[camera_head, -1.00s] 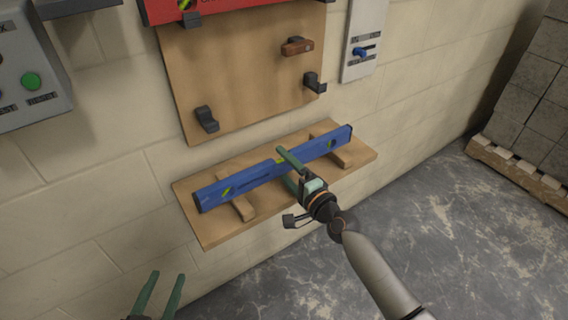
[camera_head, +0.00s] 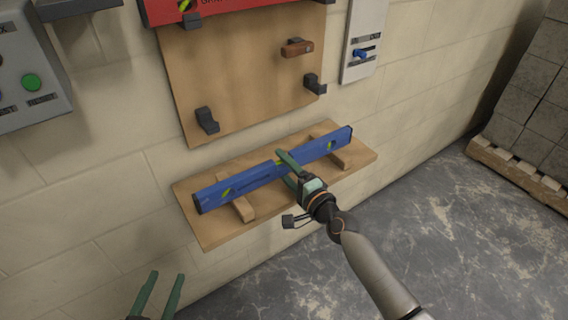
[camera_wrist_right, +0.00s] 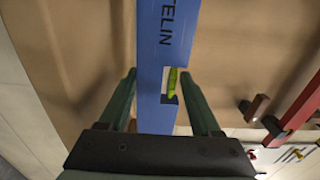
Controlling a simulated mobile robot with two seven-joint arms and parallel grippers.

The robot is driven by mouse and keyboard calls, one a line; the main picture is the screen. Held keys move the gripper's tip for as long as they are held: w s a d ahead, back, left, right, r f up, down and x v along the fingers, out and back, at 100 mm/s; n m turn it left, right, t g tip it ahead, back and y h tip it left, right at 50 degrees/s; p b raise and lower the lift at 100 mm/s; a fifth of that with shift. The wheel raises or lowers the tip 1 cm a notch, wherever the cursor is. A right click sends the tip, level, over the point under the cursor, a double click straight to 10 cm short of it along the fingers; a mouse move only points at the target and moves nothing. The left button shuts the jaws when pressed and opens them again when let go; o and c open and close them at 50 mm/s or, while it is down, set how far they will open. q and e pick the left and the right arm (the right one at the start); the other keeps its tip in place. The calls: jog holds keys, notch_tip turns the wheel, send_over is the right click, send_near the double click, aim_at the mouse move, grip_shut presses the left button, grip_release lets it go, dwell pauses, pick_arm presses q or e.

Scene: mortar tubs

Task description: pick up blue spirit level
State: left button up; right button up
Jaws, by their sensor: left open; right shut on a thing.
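The blue spirit level (camera_head: 240,182) lies along the wooden shelf (camera_head: 213,234), over two wooden blocks, in the head view. My right gripper (camera_head: 286,168) is shut on it near its middle, with one green finger across its top. In the right wrist view the level (camera_wrist_right: 154,60) runs between the two fingers of the right gripper (camera_wrist_right: 165,90), beside a yellow-green vial. Whether the level touches the blocks is unclear. My left gripper (camera_head: 159,292) is open and empty at the bottom left, its two green fingers apart.
A wooden board (camera_head: 240,75) with dark hooks (camera_head: 207,120) and a brown peg (camera_head: 297,48) is on the wall above. A red item (camera_head: 225,8) hangs at its top. A grey control box (camera_head: 30,75) is at left. A pallet (camera_head: 522,172) with blocks stands at right.

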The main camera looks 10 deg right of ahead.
jog(key=shift+c, duration=0.8)
jog(key=shift+r, duration=0.1)
jog(key=shift+r+p, duration=1.15)
jog(key=shift+p+v, duration=0.4)
jog(key=shift+v, duration=4.6)
